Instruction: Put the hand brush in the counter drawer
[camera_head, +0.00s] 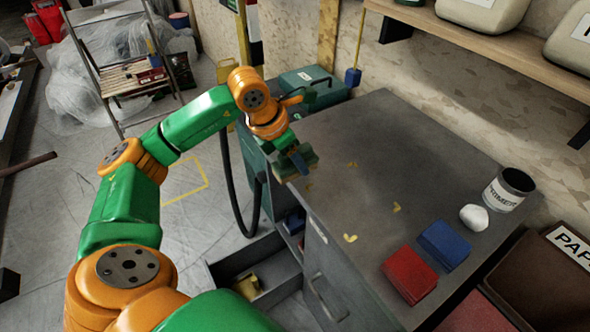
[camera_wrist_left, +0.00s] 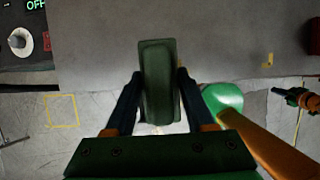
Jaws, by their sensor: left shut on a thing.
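My left gripper (camera_head: 299,160) is shut on the hand brush (camera_head: 283,169), over the far left edge of the grey counter (camera_head: 350,135). In the left wrist view the brush (camera_wrist_left: 158,82) is a dark green block between the two fingers of the gripper (camera_wrist_left: 158,95). In the head view my gripper partly hides it, and I cannot tell whether it touches the counter top. The counter drawer (camera_head: 227,268) is pulled open low at the counter's left side, below the gripper. A yellowish item (camera_head: 247,287) lies in it. My right gripper is out of view.
A red block (camera_head: 409,275), a blue block (camera_head: 444,245), a white lump (camera_head: 474,217) and a labelled can (camera_head: 508,190) stand on the counter's right part. A dark hose (camera_head: 232,190) hangs left of the counter. The counter's middle is clear.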

